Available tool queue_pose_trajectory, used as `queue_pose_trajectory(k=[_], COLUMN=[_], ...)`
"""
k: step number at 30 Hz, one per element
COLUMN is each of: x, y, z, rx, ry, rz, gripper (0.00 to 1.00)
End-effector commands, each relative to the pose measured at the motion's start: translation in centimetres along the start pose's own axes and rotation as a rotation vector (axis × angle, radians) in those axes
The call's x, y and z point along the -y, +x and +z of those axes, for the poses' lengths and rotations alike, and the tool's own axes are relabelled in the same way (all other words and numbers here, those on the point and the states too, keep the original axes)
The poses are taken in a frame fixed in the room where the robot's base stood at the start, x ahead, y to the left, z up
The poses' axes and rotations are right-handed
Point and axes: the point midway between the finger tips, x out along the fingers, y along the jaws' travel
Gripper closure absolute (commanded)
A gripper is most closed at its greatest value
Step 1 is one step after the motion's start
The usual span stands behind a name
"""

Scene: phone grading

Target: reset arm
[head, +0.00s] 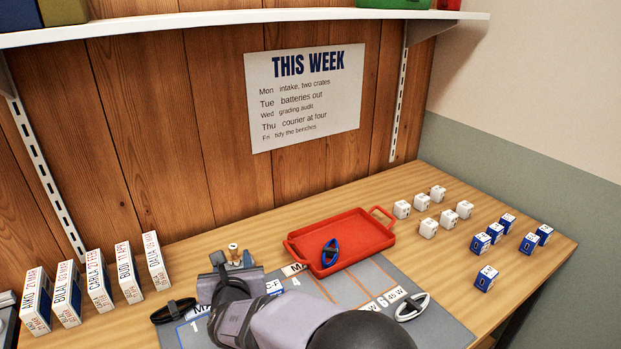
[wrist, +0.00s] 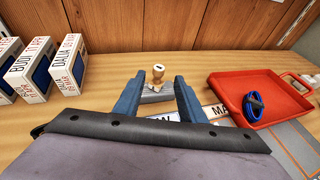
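My gripper (head: 233,262) is low over the back left part of the bench, near the grey mat. In the wrist view its two blue fingers (wrist: 160,82) stand well apart, with nothing clearly gripped. A small stamp-like thing with a pale knob (wrist: 158,73) and a grey base shows in the gap between the fingers; its knob also shows just behind my gripper in the head view (head: 233,247). I cannot tell whether the fingers touch its base. My arm hides part of the mat.
A red tray (head: 345,228) holding a blue-banded item (head: 330,252) is right of my gripper. Labelled boxes (head: 98,282) stand left. Dark (head: 173,311) and white (head: 412,307) banded items lie at the mat (head: 440,328). White (head: 421,202) and blue (head: 480,243) cubes stand right. A shelf (head: 240,17) hangs above.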

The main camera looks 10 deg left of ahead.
Motion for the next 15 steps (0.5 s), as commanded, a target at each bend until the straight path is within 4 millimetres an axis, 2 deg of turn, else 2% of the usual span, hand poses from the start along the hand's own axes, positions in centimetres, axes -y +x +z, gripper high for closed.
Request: queue_pose_trajectory(k=[5,8,11,15], x=[3.3,7.3,13.0,22.1], y=[-0.1,-0.3,-1.3,-4.3], z=[0.7,1.1,1.4,0.8], rx=[-0.011,-0.023,-0.03,-0.01], ry=[0.106,0.238,0.438,0.793], rz=[-0.068,-0.153,-0.279,-0.505], gripper=[0.63,0.63,0.63,0.63])
